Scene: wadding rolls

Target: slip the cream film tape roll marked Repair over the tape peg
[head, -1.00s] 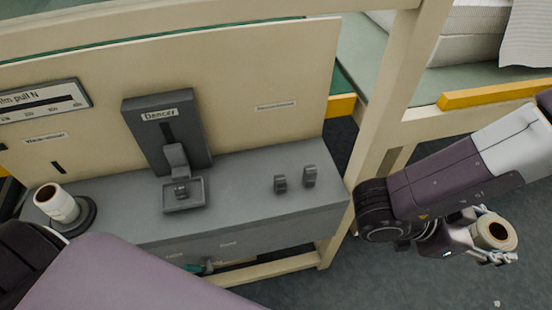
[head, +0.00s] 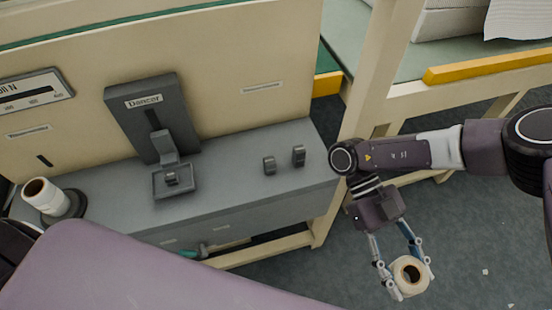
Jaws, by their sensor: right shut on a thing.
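A cream tape roll (head: 418,287) with a brown core is in my right gripper (head: 408,274), its open end facing up toward the camera. The two fingers close on its sides. It hangs over the floor, right of the grey bench and apart from it. Any marking on it is too small to read. Two short dark upright parts, one (head: 269,165) and another (head: 299,156), stand on the bench's right end; I cannot tell whether either is the tape peg. Another pale roll (head: 42,195) stands tilted on a dark round base at the bench's left end. My left gripper is out of view.
The grey bench (head: 225,195) has a dark "Dancer" block (head: 130,115) with a bracket (head: 175,180) in its middle. A cream frame post (head: 375,80) rises behind the bench's right end. My left arm covers the lower left.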

